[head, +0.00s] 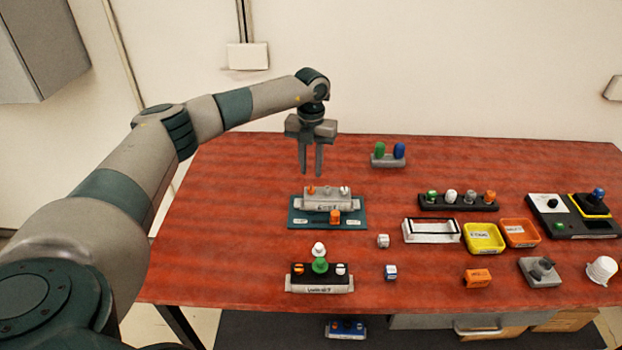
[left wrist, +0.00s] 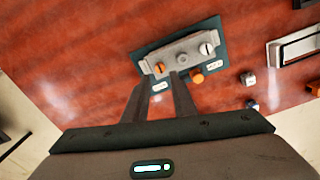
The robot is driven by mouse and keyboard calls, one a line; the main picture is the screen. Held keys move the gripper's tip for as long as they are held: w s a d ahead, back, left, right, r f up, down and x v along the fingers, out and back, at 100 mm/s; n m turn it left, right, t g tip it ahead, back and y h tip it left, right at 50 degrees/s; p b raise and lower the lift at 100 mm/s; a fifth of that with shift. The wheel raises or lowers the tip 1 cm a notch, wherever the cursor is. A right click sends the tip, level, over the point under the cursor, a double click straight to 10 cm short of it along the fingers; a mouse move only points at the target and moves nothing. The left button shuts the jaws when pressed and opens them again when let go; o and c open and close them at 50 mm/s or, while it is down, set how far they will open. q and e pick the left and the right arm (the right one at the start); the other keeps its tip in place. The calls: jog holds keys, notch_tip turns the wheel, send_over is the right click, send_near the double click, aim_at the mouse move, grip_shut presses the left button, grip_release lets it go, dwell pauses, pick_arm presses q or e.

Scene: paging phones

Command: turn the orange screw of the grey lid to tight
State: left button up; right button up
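The grey lid (head: 342,200) sits on a dark teal base plate (head: 297,219) near the left of the table. It carries an orange screw (head: 311,190) at its left end, a grey knob in the middle and a whitish screw (head: 344,190) at its right end. In the left wrist view the orange screw (left wrist: 159,67) shows a slot, and the grey lid (left wrist: 184,50) lies beyond the fingertips. My left gripper (head: 312,174) points down above and behind the lid. Its two fingers are slightly apart with nothing between them. My right gripper is not in view.
An orange block (head: 335,216) stands on the plate in front of the lid. A black-topped unit (head: 320,282) with a green knob is nearer the front. A two-peg grey holder (head: 388,161) is behind right. Yellow (head: 484,238) and orange trays are further right.

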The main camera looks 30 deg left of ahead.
aim_at(311, 187)
pick_arm(q)
notch_tip(311, 187, down, 7)
jog(key=shift+r+p, duration=0.15)
jog(key=shift+p, duration=0.8)
grip_shut()
